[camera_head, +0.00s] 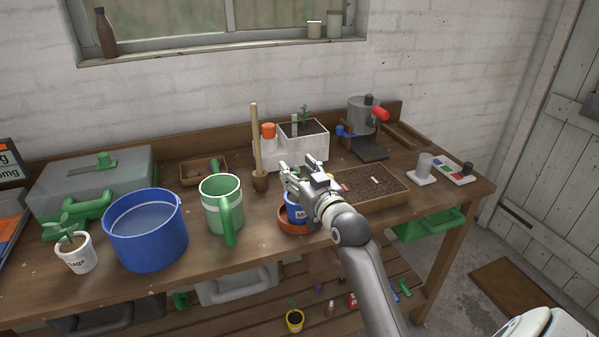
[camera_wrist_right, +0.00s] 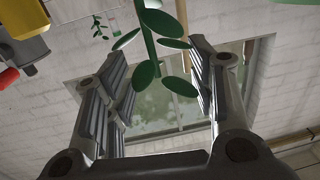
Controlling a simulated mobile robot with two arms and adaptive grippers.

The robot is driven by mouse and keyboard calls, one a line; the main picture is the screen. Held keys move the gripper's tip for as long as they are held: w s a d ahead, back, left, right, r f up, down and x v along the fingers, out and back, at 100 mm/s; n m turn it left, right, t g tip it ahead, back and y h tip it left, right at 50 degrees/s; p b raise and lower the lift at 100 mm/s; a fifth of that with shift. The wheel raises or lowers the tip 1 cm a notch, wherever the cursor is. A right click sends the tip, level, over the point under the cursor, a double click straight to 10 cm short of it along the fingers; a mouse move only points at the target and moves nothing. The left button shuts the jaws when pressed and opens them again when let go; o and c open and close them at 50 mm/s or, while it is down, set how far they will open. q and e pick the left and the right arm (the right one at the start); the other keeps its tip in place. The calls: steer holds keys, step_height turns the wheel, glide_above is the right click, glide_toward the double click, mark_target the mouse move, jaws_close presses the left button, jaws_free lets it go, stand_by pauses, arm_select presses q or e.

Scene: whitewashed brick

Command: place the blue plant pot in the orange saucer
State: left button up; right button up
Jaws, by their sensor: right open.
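The blue plant pot (camera_head: 294,212) with a white label stands in the orange saucer (camera_head: 290,226) near the front of the bench. My right gripper, partly in front of it, hides some of the pot and saucer. My right gripper (camera_head: 297,172) is open above and beside the pot. In the right wrist view, green leaves on a stem (camera_wrist_right: 150,45) show between and beyond the spread fingers of the right gripper (camera_wrist_right: 160,75). Whether the fingers touch the plant I cannot tell. My left gripper is not in view.
A green watering jug (camera_head: 221,204), a blue bucket (camera_head: 146,230) and a white sage pot (camera_head: 75,254) stand to the left. A soil tray (camera_head: 385,201) lies to the right. A wooden dibber (camera_head: 257,150) and white planter (camera_head: 308,144) stand behind.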

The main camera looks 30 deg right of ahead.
steer(key=shift+r, duration=0.25)
steer(key=shift+s+f, duration=0.15)
steer(key=shift+s, duration=0.15)
steer(key=s+a+b, duration=0.1)
steer(key=s, duration=1)
steer(key=shift+s+a+b, duration=0.15)
steer(key=shift+a+b, duration=0.15)
steer(key=shift+a, duration=0.05)
